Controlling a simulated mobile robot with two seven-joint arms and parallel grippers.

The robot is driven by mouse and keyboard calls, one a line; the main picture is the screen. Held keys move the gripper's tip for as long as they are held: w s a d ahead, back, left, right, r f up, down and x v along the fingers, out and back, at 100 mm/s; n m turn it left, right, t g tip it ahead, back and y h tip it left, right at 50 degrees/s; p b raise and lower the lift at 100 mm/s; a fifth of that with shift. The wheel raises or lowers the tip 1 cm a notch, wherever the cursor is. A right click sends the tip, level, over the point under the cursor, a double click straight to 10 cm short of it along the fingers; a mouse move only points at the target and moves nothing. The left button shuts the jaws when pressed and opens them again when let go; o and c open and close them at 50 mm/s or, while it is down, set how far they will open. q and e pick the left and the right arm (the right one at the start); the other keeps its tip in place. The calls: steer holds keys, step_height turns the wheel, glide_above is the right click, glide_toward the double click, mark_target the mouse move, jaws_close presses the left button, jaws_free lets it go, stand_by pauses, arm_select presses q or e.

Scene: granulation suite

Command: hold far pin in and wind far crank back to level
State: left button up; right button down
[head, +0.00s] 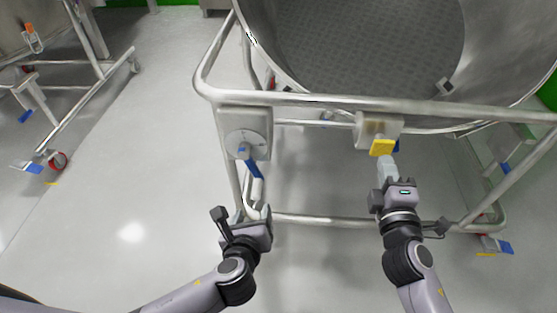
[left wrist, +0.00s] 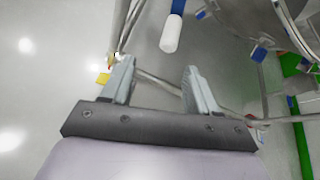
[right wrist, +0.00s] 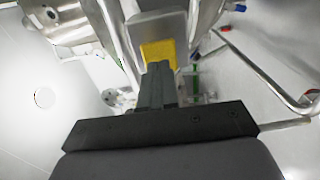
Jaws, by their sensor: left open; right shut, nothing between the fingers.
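The crank has a blue arm (head: 254,168) and a white handle (head: 257,190), hanging down from a grey dial box (head: 238,122) on the frame's left. My left gripper (head: 243,212) is open just below the handle. In the left wrist view the handle (left wrist: 171,33) lies ahead of the open fingers (left wrist: 157,82), not between them. The yellow pin part (head: 382,147) sits on a grey block (head: 372,126) under the rail. My right gripper (head: 388,166) is shut and empty, its tips at the yellow part (right wrist: 158,50); I cannot tell if they press it.
A large steel bowl (head: 370,45) sits above the tubular frame (head: 310,100). A lower bar (head: 320,219) crosses behind my grippers. Another frame on castors (head: 90,100) stands at the left. The floor (head: 130,170) between them is clear.

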mark_target(256, 194)
arm_select(q)
steer(key=w, duration=0.7)
steer(key=shift+w, duration=0.15)
stand_by(0.7)
stand_by(0.8)
arm_select(e)
steer(key=shift+w, duration=2.05)
arm_select(q)
steer(key=c, duration=1.1)
